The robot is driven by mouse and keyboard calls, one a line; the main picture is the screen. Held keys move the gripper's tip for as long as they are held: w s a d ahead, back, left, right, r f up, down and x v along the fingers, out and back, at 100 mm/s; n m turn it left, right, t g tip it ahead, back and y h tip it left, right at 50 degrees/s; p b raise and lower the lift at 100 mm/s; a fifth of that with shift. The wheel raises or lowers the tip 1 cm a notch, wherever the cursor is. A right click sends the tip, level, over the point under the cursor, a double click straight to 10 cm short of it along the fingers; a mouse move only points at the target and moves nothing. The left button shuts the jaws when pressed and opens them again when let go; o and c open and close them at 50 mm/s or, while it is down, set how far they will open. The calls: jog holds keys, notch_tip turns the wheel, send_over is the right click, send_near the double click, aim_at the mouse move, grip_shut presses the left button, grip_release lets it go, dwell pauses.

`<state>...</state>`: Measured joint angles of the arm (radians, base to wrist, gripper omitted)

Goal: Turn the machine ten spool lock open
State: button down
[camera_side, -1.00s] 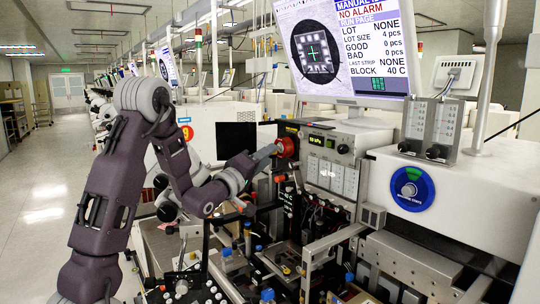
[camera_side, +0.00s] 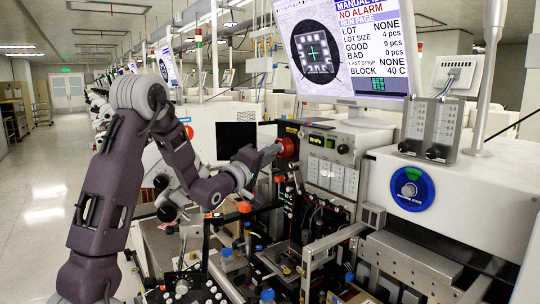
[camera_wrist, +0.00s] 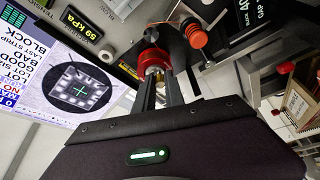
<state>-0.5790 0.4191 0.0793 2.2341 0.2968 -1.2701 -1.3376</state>
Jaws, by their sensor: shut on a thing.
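The spool lock is a round red knob (camera_side: 288,147) on the front of the machine, left of the small green pressure display. In the wrist view the red knob (camera_wrist: 153,60) has a brass-coloured centre facing me. My gripper (camera_side: 274,150) reaches it from the left. In the wrist view the two dark fingers of my gripper (camera_wrist: 157,78) are shut on the knob's centre. The fingers hide part of the knob, and I cannot read its turn angle.
A second, orange-red knob (camera_wrist: 195,35) sits close beside the lock in the wrist view. The large monitor (camera_side: 340,48) hangs above the machine. A blue round dial (camera_side: 411,189) is on the white housing at right. Rails and fittings crowd the space below.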

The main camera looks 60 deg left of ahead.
jog(key=c, duration=1.4)
grip_release()
jog(key=v, duration=0.7)
